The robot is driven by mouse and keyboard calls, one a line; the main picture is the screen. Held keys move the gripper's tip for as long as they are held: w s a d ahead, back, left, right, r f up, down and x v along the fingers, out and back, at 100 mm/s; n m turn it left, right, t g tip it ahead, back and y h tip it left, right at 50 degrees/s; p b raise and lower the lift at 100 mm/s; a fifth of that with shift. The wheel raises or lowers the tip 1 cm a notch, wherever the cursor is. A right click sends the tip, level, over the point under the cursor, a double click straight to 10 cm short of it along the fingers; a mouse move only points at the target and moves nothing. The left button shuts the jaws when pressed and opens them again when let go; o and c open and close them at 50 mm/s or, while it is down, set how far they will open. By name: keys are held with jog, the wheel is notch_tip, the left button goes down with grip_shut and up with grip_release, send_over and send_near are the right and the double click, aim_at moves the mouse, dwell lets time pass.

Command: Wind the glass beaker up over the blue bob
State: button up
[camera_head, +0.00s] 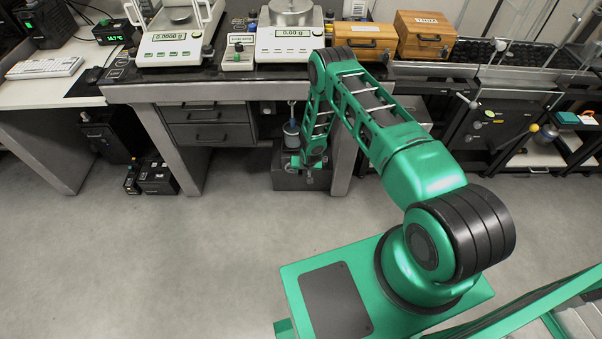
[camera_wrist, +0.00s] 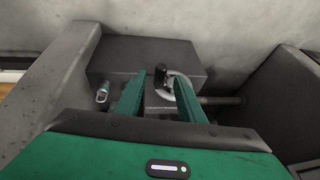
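Under the weighing table in the head view, a small bluish-grey hanging piece, seemingly the blue bob (camera_head: 291,127), shows below a thin hook. Pale glass, seemingly the beaker (camera_head: 292,141), is at its lower end. They are too small to tell how far one is inside the other. In the wrist view, a round handwheel with an upright black crank knob (camera_wrist: 160,76) is mounted on a grey block (camera_wrist: 140,58). My gripper (camera_wrist: 160,84) is open, its green fingers to either side of the knob, with gaps visible. The head view shows it low beside the block (camera_head: 308,173).
The table's metal leg (camera_head: 344,150) stands close to the right of my gripper. A drawer unit (camera_head: 208,127) is to the left. A small metal fitting (camera_wrist: 102,93) is left of my fingers. Two balances and wooden boxes stand on the table. The floor in front is clear.

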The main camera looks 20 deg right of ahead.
jog(key=shift+x, duration=1.25)
grip_shut()
jog(key=shift+d, duration=0.1)
jog(key=shift+s+d+f+m+t+y, duration=0.1)
jog(key=shift+d+f+m+t+y, duration=0.35)
jog(key=shift+y, duration=0.8)
jog(key=shift+s+d+f+m+t+y, duration=0.1)
jog(key=shift+f+m+t+y, duration=0.1)
jog(key=shift+f+t+y, duration=0.8)
jog(key=shift+s+d+f+m+t+y, duration=0.15)
jog(key=shift+f+m+y, duration=0.25)
jog(key=shift+y, duration=1.15)
jog(key=shift+w+d+f, duration=0.1)
